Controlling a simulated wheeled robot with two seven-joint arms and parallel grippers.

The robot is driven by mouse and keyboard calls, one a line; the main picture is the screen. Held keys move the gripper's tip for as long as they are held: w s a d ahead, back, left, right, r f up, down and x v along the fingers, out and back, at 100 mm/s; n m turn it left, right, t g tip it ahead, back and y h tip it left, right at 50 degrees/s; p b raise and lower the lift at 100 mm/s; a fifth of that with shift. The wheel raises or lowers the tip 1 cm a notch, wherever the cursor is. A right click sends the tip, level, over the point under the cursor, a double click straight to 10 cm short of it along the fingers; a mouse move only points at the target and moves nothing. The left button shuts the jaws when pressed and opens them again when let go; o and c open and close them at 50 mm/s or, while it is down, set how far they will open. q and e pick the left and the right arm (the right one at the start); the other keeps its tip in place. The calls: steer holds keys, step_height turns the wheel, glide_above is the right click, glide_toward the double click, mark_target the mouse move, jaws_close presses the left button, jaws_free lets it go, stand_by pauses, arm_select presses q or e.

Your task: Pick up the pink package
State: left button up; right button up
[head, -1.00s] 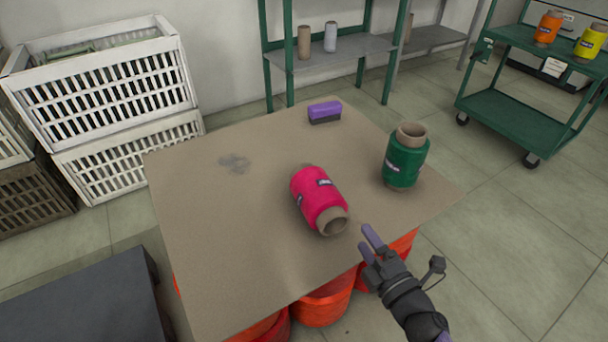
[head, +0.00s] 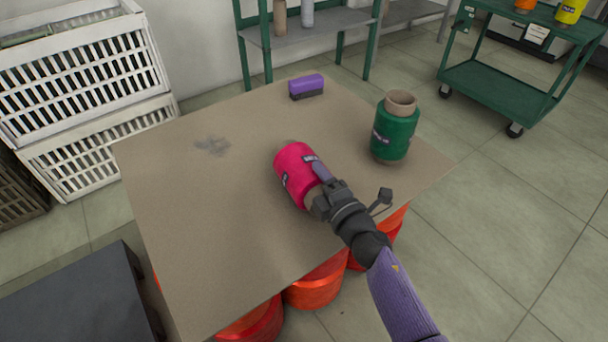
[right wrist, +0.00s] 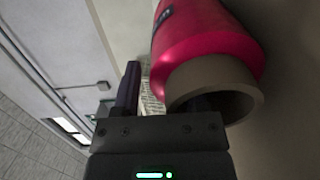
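The pink package (head: 293,168) is a pink bobbin with dark labels and a brown cardboard core, lying on its side on the brown tabletop (head: 200,230). My right gripper (head: 319,182) is at its near, core end. In the right wrist view the pink package (right wrist: 200,42) fills the upper right, with its open core facing me. One purple finger of the right gripper (right wrist: 165,95) shows outside the core, left of it. The other finger is mostly hidden, seemingly in the dark core opening. The fingers look apart. My left gripper is not in view.
A green bobbin (head: 393,135) stands upright right of the pink package. A purple and black block (head: 306,87) lies at the table's back. White crates (head: 85,80), a green shelf (head: 310,40) and a green trolley (head: 515,90) stand beyond. The table's left side is clear.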

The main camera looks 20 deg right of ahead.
jaws_close()
